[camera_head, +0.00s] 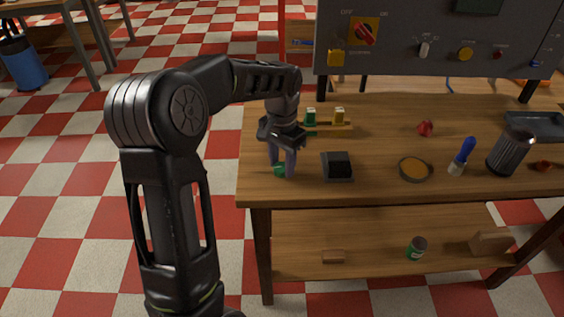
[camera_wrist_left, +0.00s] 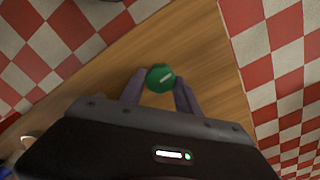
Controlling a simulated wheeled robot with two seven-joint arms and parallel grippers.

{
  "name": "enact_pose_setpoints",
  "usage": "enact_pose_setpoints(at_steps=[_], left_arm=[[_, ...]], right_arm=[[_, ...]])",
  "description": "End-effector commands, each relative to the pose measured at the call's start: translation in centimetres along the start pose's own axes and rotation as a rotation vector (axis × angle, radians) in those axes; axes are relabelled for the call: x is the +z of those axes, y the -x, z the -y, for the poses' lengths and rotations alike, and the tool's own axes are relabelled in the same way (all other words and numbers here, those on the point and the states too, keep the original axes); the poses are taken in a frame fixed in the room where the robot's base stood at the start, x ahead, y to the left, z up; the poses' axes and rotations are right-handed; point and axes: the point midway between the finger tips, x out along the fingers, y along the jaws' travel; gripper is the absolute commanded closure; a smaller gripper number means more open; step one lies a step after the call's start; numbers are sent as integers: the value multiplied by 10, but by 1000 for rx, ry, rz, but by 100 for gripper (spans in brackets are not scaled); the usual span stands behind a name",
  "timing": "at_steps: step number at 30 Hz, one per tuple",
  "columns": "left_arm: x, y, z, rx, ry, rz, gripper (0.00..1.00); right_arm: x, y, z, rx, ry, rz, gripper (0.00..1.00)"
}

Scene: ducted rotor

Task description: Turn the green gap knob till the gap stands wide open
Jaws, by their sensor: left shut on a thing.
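The green gap knob (camera_head: 278,170) sits near the left front corner of the wooden table, low between the fingers of my left gripper (camera_head: 283,172). In the left wrist view the green knob (camera_wrist_left: 160,78) is round, with a pale slanted line on its top. The two grey-purple fingers of my left gripper (camera_wrist_left: 160,92) stand on either side of it, shut on it. The gap that the knob sets cannot be made out in these frames. My right gripper is not in view.
A black block (camera_head: 337,166) stands close right of my left gripper. A small rack (camera_head: 325,126) with green and yellow pieces is behind it. Farther right are a round dish (camera_head: 415,169), a blue-handled tool (camera_head: 463,156) and a dark cylinder (camera_head: 509,152). A grey control panel (camera_head: 440,40) stands behind.

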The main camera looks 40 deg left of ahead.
Motion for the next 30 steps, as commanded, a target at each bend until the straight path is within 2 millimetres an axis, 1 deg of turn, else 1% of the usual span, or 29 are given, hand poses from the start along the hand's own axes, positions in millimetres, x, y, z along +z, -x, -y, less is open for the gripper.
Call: enact_pose_setpoints(at_steps=[6,7,15,24,26,30], left_arm=[[-1,1,0,-1,1,-3,100],[-1,1,0,-1,1,-3,60],[0,0,0,-1,1,-2,39],[0,2,0,-1,2,-2,39],[-1,6,0,-1,2,-2,39],[-1,22,0,-2,1,-4,39]], right_arm=[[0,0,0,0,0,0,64],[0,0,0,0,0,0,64],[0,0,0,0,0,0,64],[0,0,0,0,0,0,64],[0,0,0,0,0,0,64],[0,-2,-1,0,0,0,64]])
